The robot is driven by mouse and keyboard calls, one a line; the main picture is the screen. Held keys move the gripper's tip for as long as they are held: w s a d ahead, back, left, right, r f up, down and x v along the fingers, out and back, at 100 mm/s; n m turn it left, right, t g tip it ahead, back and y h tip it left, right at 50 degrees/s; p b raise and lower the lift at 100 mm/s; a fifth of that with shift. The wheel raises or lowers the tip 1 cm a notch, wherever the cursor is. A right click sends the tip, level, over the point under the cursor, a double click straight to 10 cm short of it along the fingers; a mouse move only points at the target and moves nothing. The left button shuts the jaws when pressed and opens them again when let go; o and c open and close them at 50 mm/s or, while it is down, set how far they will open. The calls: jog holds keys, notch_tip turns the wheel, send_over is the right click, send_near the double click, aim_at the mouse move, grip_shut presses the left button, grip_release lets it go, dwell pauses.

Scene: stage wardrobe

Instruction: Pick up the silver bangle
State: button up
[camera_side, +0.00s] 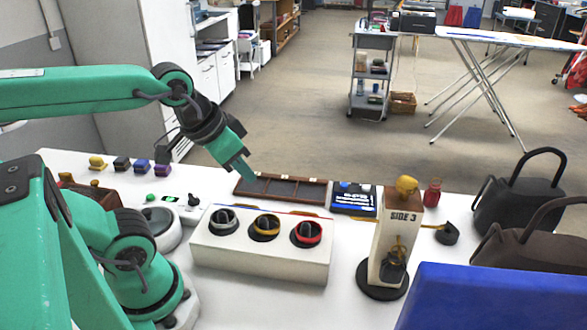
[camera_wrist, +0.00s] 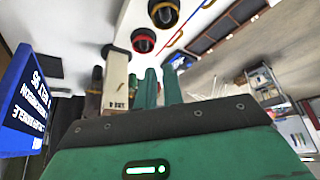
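The silver bangle (camera_side: 224,217) sits around a dark round holder at the left end of a white display block (camera_side: 260,258). I cannot make it out in the wrist view. A gold bangle (camera_side: 266,223) is in the middle and a red bangle (camera_side: 307,232) is at the right. The wrist view shows the gold one (camera_wrist: 163,12) and the red one (camera_wrist: 144,40) at the top. My gripper (camera_side: 246,174) is in the air, up and behind the block, pointing down to the right. In the wrist view its fingers (camera_wrist: 160,84) look slightly apart, with nothing between them.
A brown compartment tray (camera_side: 281,188) lies behind the block. Dark handbags (camera_side: 520,200) and a blue panel (camera_side: 490,298) are at far right. Small coloured boxes (camera_side: 122,164) are at back left.

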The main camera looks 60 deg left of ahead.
dwell(0.3)
jog(key=n+g, duration=0.6)
jog(key=n, duration=2)
send_over(227, 209)
notch_tip(227, 209, down, 8)
jog(key=shift+w+f, duration=0.15)
jog(key=shift+f, duration=1.3)
jog(key=shift+f, duration=0.15)
jog(key=shift+f, duration=2.45)
